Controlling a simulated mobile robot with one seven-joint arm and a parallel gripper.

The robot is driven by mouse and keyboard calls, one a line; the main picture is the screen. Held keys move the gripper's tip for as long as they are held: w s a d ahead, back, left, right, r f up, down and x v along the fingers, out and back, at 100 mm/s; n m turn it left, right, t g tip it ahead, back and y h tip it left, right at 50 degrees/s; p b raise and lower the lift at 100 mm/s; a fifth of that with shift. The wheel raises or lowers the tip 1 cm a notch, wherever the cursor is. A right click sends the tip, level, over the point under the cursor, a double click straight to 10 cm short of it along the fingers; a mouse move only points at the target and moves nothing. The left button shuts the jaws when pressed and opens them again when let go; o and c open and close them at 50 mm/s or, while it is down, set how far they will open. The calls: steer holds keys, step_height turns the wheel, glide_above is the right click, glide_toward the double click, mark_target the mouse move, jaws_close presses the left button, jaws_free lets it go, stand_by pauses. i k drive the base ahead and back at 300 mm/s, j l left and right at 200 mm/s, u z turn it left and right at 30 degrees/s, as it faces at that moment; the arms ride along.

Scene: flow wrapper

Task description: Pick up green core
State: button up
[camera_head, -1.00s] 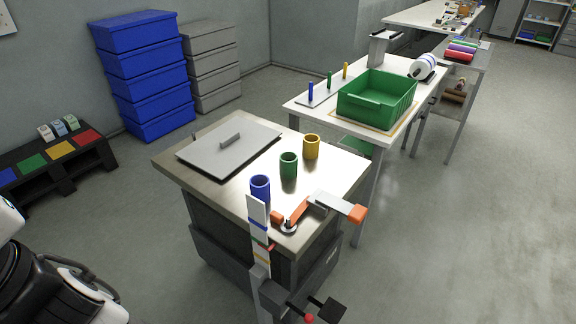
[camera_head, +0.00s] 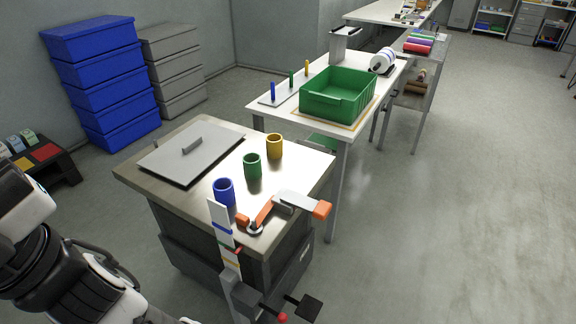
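The green core (camera_head: 252,166) is a short hollow cylinder standing upright on the steel-topped cabinet (camera_head: 296,178). It stands between the blue core (camera_head: 224,191), nearer to me, and the yellow core (camera_head: 274,146), farther back. The three cores stand apart in a slanting row. My white and black arm shows at the lower left, well short of the cabinet top. My gripper is out of the picture, so its state is hidden.
A grey lidded plate (camera_head: 191,151) lies left of the cores. An orange-and-grey lever (camera_head: 284,205) and an upright striped strip (camera_head: 223,232) stand at the cabinet's front. Behind is a white table with a green bin (camera_head: 338,94) and coloured pegs (camera_head: 291,79). Floor at right is clear.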

mark_target(251, 161)
steer(key=i+j+z, duration=0.1)
steer(key=j+z, duration=0.65)
steer(key=z, duration=0.15)
steer(key=j+z, duration=0.2)
steer(key=j, duration=0.3)
steer(key=k+j+z, duration=0.2)
steer(key=j, duration=0.7)
steer(key=k+j, duration=0.15)
steer(key=j, duration=0.3)
steer(key=j+z, duration=0.1)
steer(key=j, duration=0.3)
steer(key=k+j, duration=0.15)
steer(key=j, duration=0.3)
steer(key=k+j, duration=0.1)
steer(key=j, duration=0.3)
steer(key=i+j, duration=0.2)
steer(key=i, duration=0.25)
steer(key=i+j, duration=0.2)
steer(key=i, duration=0.25)
steer(key=l+z, duration=0.05)
